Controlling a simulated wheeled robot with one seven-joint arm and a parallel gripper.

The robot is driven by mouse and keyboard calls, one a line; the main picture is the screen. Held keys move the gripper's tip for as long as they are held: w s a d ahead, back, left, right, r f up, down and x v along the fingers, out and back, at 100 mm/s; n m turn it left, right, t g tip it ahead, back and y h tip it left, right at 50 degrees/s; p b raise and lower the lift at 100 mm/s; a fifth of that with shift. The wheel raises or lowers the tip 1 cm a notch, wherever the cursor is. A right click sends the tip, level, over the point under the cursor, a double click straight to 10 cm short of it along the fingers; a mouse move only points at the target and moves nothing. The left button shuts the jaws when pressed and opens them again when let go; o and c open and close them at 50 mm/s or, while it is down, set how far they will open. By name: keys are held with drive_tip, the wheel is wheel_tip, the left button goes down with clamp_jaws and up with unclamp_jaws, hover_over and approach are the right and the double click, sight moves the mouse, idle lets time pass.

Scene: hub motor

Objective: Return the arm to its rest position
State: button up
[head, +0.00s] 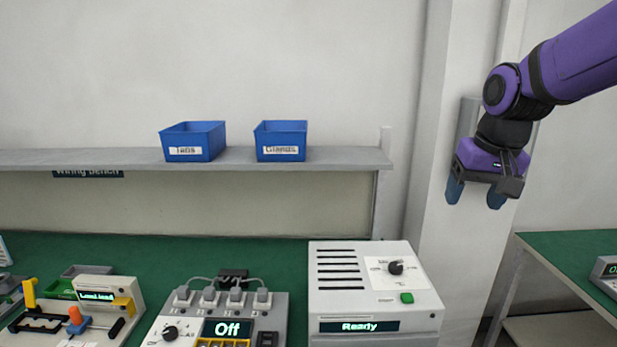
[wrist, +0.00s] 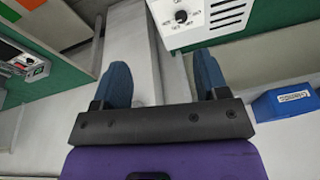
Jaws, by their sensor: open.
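My purple arm reaches in from the upper right of the head view. My gripper (head: 475,196) hangs at its end with the blue fingers pointing down, in front of the pale wall column. The two fingers are apart, with nothing between them. In the wrist view my gripper (wrist: 162,85) also shows its blue fingers spread and empty. It is above bench height, to the right of the grey machine reading "Ready" (head: 375,295), and touches nothing that I can see.
A shelf (head: 110,158) holds two blue bins, "Tabs" (head: 193,142) and "Glands" (head: 280,141). The green bench (head: 150,255) carries a unit reading "Off" (head: 222,328) and a clamp fixture (head: 75,315). A second green table (head: 575,252) stands at right. A pale column (head: 440,190) is behind my gripper.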

drive_tip(key=s+d+r+n+t, duration=0.1)
drive_tip(key=s+d+t, duration=0.1)
drive_tip(key=s, duration=1.6)
drive_tip(key=shift+s+r+n, duration=0.25)
drive_tip(key=shift+s+n, duration=0.05)
drive_tip(key=shift+s, duration=0.1)
idle(0.6)
